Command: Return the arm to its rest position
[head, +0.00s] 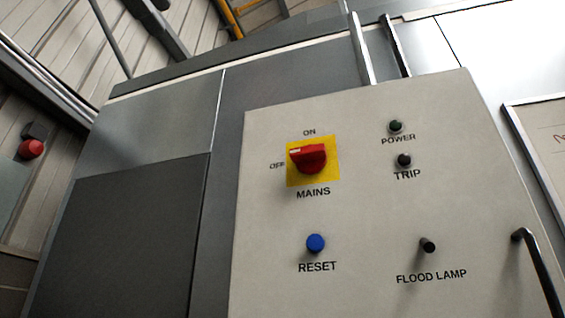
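Neither of my grippers and no part of my arms can be made out in the head view. A light grey control panel (365,225) fills the right half of the view. Its red rotary mains switch (309,159) sits on a yellow plate, with its white mark on the left, toward OFF. A blue reset button (316,243) is below it. The power lamp (395,126) and the trip lamp (404,160) look dark. A black flood lamp toggle (427,245) is at lower right.
A dark bar handle (541,270) stands out from the panel's right side. Two conduits (362,50) run up from the panel top. Grey booth walls (130,235) lie left of it. A red button (31,149) is on the far left wall.

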